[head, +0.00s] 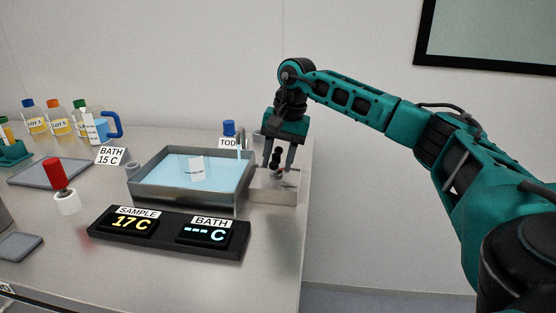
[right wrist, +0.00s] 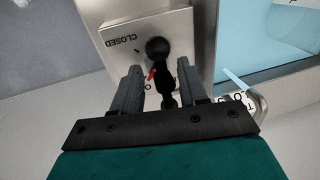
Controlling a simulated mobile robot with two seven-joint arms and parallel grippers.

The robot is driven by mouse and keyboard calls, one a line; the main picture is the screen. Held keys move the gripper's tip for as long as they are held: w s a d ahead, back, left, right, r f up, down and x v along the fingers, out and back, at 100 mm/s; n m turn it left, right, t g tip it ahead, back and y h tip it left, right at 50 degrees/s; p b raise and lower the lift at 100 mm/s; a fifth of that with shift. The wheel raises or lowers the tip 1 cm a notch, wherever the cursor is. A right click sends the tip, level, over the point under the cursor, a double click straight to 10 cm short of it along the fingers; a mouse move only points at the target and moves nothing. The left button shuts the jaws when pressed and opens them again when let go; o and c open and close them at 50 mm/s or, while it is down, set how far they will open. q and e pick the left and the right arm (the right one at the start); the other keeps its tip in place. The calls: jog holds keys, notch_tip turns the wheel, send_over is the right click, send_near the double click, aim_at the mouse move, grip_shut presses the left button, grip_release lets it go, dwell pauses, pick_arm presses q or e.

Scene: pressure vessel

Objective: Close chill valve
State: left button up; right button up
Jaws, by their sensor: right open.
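The chill valve is a metal block (head: 272,188) beside the right end of the water bath. It carries a black lever with a ball knob (head: 275,160). In the right wrist view the valve plate (right wrist: 135,32) reads CLOSED at one corner, and a red pointer shows beside the black knob (right wrist: 157,48). The lever points toward the other label, which is mostly hidden. My right gripper (head: 279,163) points down over the valve. Its fingers (right wrist: 158,88) are open on either side of the lever, with gaps visible. My left gripper is not in view.
The bath (head: 195,178) holds blue water with a stream running into it. The display panel (head: 168,233) reads SAMPLE 17 C and BATH ---C.

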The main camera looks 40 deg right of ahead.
jog(key=shift+f, duration=0.1)
jog(key=shift+c, duration=0.2)
grip_shut()
